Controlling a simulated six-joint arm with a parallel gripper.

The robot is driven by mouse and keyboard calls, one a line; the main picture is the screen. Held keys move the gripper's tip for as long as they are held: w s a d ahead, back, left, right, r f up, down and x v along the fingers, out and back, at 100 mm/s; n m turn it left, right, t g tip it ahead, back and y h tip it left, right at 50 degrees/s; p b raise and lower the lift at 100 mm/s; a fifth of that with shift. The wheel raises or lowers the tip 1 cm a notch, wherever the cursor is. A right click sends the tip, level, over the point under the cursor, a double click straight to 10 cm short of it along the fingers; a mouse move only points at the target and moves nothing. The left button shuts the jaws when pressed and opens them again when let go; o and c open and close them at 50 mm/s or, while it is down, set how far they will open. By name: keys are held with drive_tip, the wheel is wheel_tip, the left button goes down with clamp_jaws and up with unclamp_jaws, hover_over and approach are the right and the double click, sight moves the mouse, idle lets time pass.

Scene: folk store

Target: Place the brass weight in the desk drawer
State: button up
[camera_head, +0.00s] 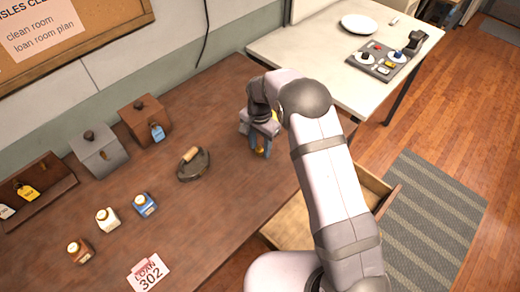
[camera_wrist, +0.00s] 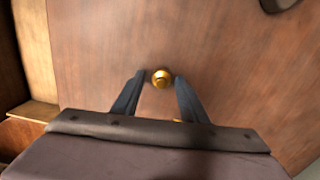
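The brass weight (camera_wrist: 161,77) is a small round gold piece on the brown desk. In the wrist view it sits between the fingertips of my gripper (camera_wrist: 160,80), with a gap on both sides. My gripper (camera_head: 261,146) is open and points down at the desk, and it partly hides the weight (camera_head: 262,152) in the head view. The desk drawer (camera_head: 290,222) is pulled open at the desk's front edge, partly hidden behind my arm. What seems to be its wooden edge shows at the left of the wrist view (camera_wrist: 35,110).
A flat iron (camera_head: 193,164) stands left of my gripper. Several small bottles (camera_head: 107,219), lidded boxes (camera_head: 99,153) and a loan card (camera_head: 148,273) are farther left. A white table (camera_head: 310,55) with a plate and tray stands at the back right.

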sight(260, 146)
clamp_jaws()
drive_tip(key=shift+r, duration=0.2)
wheel_tip(260, 146, up, 10)
drive_tip(key=b, duration=0.3)
drive_tip(key=shift+f, duration=0.15)
